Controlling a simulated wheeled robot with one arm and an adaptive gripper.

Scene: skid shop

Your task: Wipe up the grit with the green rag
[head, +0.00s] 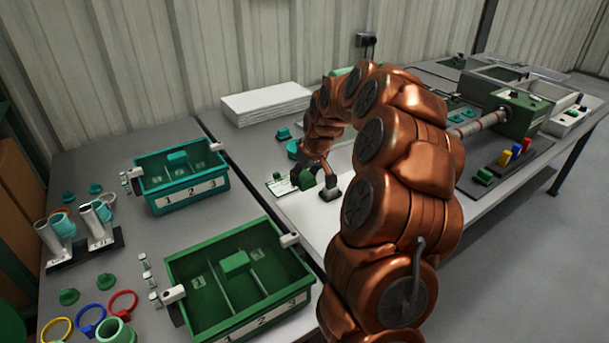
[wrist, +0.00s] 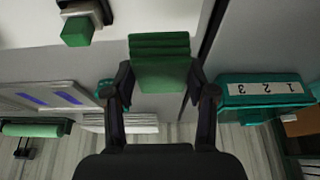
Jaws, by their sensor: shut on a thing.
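The green rag (wrist: 160,62) is a folded, layered green pad between the fingertips of my gripper (wrist: 160,82) in the wrist view. My gripper is shut on it. In the head view my gripper (head: 312,170) is over the middle of the bench, and the rag (head: 308,181) shows as a small dark green patch below the fingers. It looks close to the pale work surface (head: 308,212), but I cannot tell whether it touches. I cannot make out any grit in either view. My arm hides part of the bench to the right.
A small dark-based block (head: 330,190) stands just right of the rag. A teal numbered bin (head: 190,197) and a green numbered bin (head: 245,322) stand to the left. A white stack (head: 266,104) lies behind. The pale surface in front of the rag looks clear.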

